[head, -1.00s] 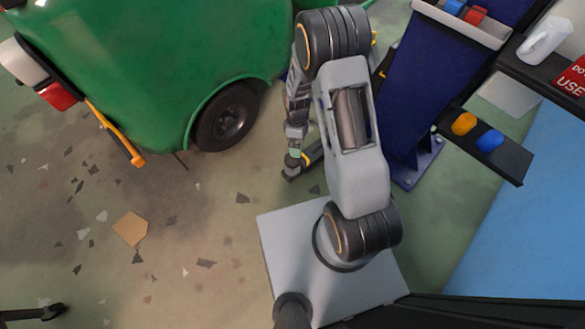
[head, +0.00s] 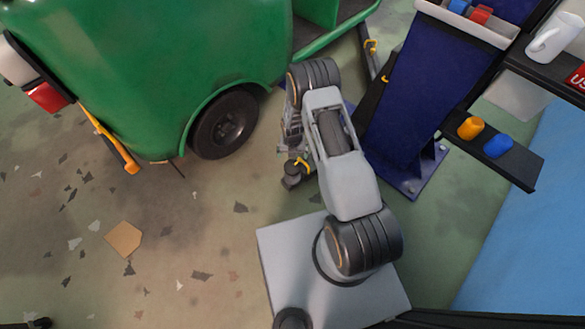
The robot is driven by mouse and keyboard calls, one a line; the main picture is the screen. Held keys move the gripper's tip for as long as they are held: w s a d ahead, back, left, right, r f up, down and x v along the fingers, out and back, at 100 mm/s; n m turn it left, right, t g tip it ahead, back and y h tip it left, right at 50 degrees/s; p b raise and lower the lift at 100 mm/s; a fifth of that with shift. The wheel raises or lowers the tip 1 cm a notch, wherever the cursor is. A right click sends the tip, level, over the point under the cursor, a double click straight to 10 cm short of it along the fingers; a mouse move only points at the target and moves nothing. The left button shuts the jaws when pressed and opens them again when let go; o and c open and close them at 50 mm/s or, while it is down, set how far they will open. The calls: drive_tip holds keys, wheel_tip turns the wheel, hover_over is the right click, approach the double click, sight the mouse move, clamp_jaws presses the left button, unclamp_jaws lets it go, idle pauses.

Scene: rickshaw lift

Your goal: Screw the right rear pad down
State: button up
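My arm reaches up from my base, and its wrist hangs down between the green rickshaw (head: 170,60) and the blue lift post (head: 415,95). My gripper (head: 291,168) is small and partly hidden by my own arm links; I cannot tell whether its fingers are open or shut. A dark round piece (head: 291,183), possibly the pad, shows just below it, with a yellow part (head: 301,163) beside it. I cannot tell whether the gripper touches either. The rickshaw's black wheel (head: 226,124) is to the left of the gripper, apart from it.
The lift post stands on a bolted base plate (head: 425,178) close to the right of my arm. A dark shelf (head: 515,170) holds an orange piece (head: 471,128) and a blue piece (head: 499,146). A dark lift arm with a yellow hook (head: 371,46) shows behind. Floor at left is open, with scattered flakes.

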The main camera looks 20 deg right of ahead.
sight(293, 166)
wheel_tip(293, 166, down, 12)
drive_tip(key=b, duration=0.4)
drive_tip(key=c, duration=0.8)
drive_tip(key=shift+o, duration=0.2)
